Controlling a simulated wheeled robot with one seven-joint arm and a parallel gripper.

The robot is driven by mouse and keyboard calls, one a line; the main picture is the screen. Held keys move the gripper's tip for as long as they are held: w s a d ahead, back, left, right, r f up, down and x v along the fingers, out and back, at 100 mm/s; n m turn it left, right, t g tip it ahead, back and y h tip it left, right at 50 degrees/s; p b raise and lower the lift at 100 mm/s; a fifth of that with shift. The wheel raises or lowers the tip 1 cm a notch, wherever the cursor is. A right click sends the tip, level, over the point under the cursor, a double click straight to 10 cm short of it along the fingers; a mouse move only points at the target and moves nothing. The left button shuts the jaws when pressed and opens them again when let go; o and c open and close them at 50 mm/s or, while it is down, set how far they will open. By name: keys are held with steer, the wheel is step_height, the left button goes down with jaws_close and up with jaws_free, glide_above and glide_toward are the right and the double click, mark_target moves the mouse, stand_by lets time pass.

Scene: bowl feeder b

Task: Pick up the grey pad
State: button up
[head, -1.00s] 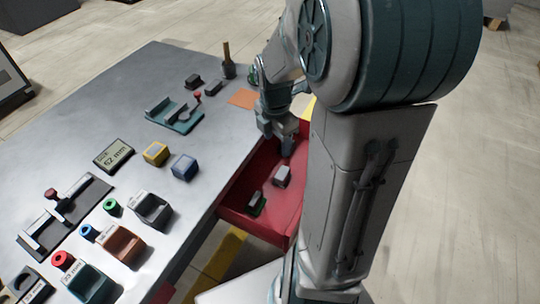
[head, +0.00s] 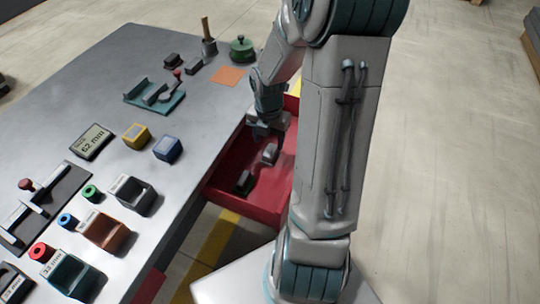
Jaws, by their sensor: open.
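A small light-grey block (head: 269,154), which looks like the grey pad, lies in the open red drawer (head: 268,206). A dark block with some green (head: 243,183) lies nearer the front of the drawer, apart from the grey one. My gripper (head: 270,136) is open and points down into the drawer, just behind and above the grey block. I cannot tell whether its fingers touch the block. My arm hides the drawer's right side.
The grey table beside the drawer holds a yellow block (head: 136,136), a blue block (head: 168,149), several bins, a 62 mm display (head: 91,142) and a teal fixture (head: 155,101). A green lidded pot (head: 242,49) stands behind, near an orange square (head: 229,76).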

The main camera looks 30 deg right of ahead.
mark_target(271, 150)
steer(key=f, duration=0.1)
steer(key=f+b, duration=0.1)
steer(key=f, duration=0.3)
steer(key=shift+s+d+f+b, duration=0.1)
steer(key=shift+s+d+b, duration=0.05)
steer(key=shift+s+b, duration=0.15)
steer(key=c, duration=1.1)
steer(key=shift+o, duration=0.2)
step_height(271, 150, up, 10)
steer(key=p, duration=0.3)
